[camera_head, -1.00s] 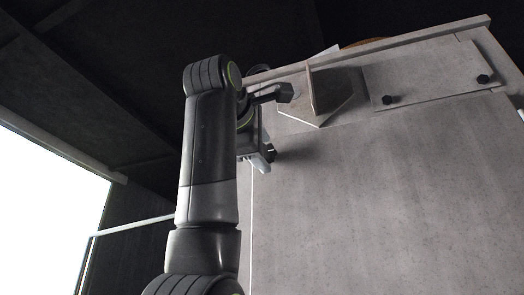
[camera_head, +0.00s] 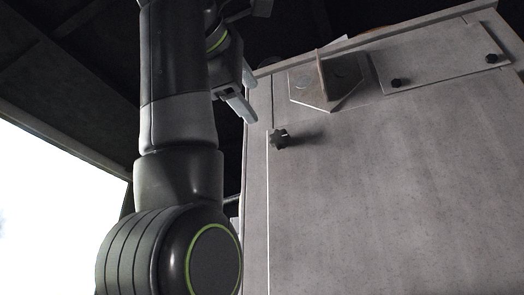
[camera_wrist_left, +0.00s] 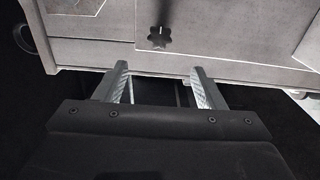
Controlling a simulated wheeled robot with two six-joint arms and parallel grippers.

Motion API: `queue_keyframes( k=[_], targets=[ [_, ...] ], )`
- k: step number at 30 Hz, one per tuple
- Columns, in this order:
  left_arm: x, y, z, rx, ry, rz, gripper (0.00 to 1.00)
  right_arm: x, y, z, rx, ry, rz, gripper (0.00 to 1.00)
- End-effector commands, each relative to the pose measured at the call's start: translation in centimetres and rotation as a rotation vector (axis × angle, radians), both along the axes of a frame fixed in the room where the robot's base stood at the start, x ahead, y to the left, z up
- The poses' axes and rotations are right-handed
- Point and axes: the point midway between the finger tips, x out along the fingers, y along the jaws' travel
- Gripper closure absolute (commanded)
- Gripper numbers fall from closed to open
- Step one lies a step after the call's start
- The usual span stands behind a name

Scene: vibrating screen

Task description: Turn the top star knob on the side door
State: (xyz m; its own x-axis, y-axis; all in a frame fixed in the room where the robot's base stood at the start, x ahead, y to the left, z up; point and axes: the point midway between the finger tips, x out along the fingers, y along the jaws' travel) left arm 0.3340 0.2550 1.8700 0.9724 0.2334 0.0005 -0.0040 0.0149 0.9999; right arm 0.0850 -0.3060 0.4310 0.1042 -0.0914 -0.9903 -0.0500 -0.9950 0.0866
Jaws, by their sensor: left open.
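The dark star knob (camera_head: 278,139) sits near the upper left edge of the grey side door (camera_head: 390,200). In the left wrist view the star knob (camera_wrist_left: 159,38) shows on the grey panel, beyond the fingertips and between their lines. My left gripper (camera_head: 245,92) is up and left of the knob in the head view, apart from it. Its fingers also show in the left wrist view (camera_wrist_left: 158,70), spread apart with nothing between them. My right gripper is in neither view.
A metal bracket with an upright plate (camera_head: 325,82) stands out from the panel right of the knob. A smaller cover plate (camera_head: 440,62) with two dark knobs is at the upper right. A bright opening (camera_head: 55,215) is at the far left.

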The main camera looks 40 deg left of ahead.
Motion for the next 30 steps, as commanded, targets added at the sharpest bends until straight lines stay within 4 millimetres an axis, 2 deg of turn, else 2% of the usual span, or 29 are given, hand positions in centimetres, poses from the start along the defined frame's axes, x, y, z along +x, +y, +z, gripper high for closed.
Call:
queue_keyframes(
  k=[3,9,30],
  targets=[
    [-2.2,-0.5,-0.1,0.000,-0.002,-0.001,0.37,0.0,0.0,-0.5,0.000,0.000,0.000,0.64],
    [-4.0,-0.9,0.0,0.000,-0.001,0.000,0.37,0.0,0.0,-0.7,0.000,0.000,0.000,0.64],
    [-4.3,-1.0,0.0,0.000,0.000,0.000,0.37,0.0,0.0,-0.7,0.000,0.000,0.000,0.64]
  ],
)
